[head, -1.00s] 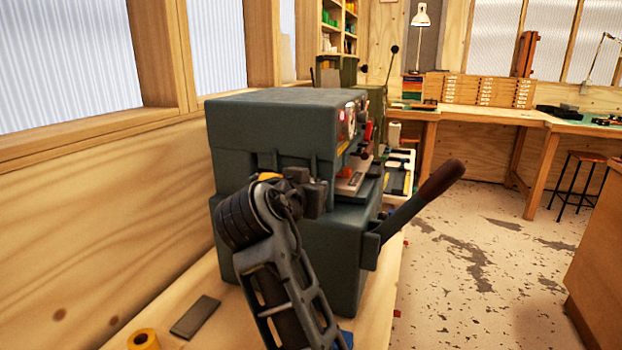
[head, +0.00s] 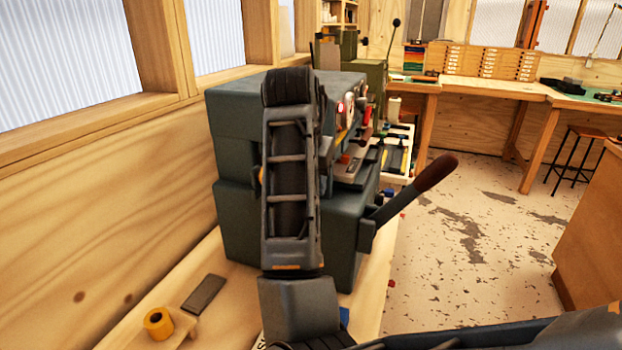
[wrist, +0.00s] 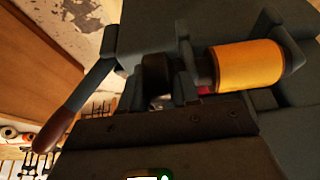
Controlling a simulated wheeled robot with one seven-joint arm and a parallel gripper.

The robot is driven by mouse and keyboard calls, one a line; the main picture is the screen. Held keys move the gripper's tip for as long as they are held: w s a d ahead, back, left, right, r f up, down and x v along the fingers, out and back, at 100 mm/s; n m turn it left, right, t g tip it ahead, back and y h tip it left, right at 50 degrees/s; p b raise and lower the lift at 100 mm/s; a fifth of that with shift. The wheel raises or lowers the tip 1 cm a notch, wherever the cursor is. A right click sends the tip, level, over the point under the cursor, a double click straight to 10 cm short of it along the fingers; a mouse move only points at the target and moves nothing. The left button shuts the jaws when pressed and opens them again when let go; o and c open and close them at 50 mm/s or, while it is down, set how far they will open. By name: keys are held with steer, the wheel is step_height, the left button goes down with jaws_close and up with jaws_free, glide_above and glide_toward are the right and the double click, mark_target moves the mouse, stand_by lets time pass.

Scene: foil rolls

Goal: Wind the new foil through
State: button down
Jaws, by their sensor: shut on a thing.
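The dark green foil press (head: 235,125) stands on the bench, with its brown-handled lever (head: 432,175) out to the right. In the wrist view a gold foil roll (wrist: 250,66) sits on the press between dark brackets. In the head view my arm hides most of it; only an orange sliver (head: 261,180) shows. My gripper (wrist: 161,78) is beside the roll's left end, shut on a dark round part (wrist: 157,72) that looks like a knob or hub. My arm covers the gripper in the head view.
Another yellow roll (head: 158,322) stands on a wooden block at the bench's front left, near a flat grey plate (head: 204,293). A wooden wall (head: 120,200) is close on the left. Open floor (head: 465,260) lies to the right of the bench.

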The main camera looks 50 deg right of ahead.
steer(key=shift+g+y, duration=0.7)
steer(key=shift+y, duration=1.4)
steer(key=c, duration=0.9)
jaws_free()
steer(key=shift+d+f, duration=0.1)
steer(key=shift+r, duration=3.95)
steer(key=shift+s+f, duration=0.1)
